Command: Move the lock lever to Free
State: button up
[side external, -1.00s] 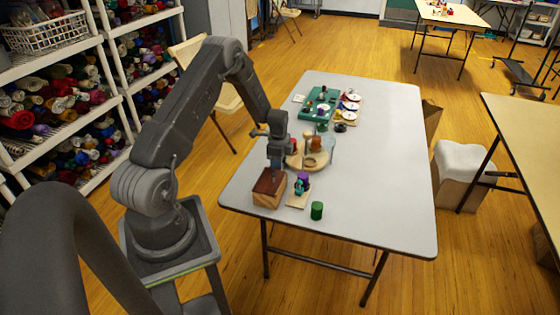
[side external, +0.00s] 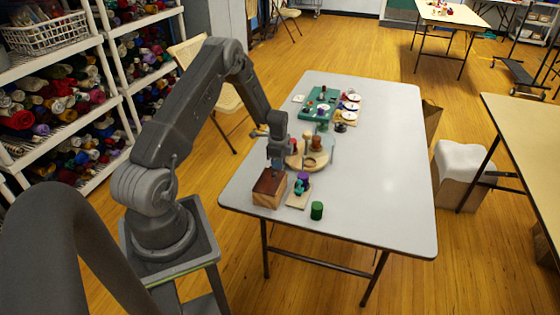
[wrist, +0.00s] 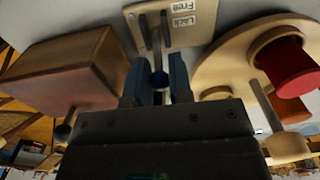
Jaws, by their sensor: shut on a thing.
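My gripper (wrist: 158,82) points down between a wooden box and a round wooden stand. In the wrist view its two blue-grey fingers are shut on the dark round knob (wrist: 158,79) of the lock lever. The lever's thin rod (wrist: 164,32) runs up from the knob beside a beige plate (wrist: 190,37). The plate carries two white labels, Free (wrist: 182,6) and Lock (wrist: 184,20), seen upside down. I cannot tell which label the lever lines up with. In the side view my gripper (side external: 278,163) is behind the box, and the knob is hidden.
The brown-topped box (side external: 269,187) stands close on one side. The round stand (wrist: 228,65) with a red spool (wrist: 288,66) is close on the other. A green cylinder (side external: 317,210) stands near the front edge. A green board (side external: 318,104) lies farther back. The table's right side is clear.

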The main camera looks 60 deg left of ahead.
jog(key=shift+s+a+r, duration=0.25)
jog(key=shift+s+a, duration=0.85)
jog(key=shift+s, duration=0.05)
jog(key=shift+s+a, duration=0.1)
jog(key=shift+a, duration=0.05)
jog(key=shift+s+a+f, duration=0.15)
jog(key=shift+s+a, duration=0.25)
jog(key=shift+s, duration=0.05)
